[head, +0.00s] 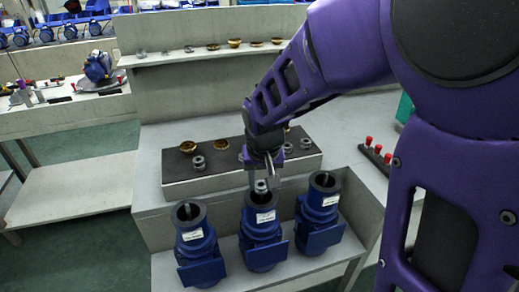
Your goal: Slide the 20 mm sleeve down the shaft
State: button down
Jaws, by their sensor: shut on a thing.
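My gripper (262,183) points down over the middle blue pump (262,235). It is shut on a small grey metal sleeve (261,187), which sits at the mouth of that pump. The shaft of the middle pump is hidden by the sleeve and the fingers, so I cannot tell how far the sleeve is around it. The left pump (198,248) and the right pump (318,215) stand upright on either side, each with a thin shaft showing in its open dark top.
A dark-topped block (175,171) behind the pumps carries brass rings (188,147) and grey sleeves (199,163). A shelf (150,60) behind holds more small parts. Red-topped pegs (378,150) stand at the right. My purple arm covers much of the right side.

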jog(key=shift+f, duration=0.15)
jog(key=shift+c, duration=1.9)
grip_release()
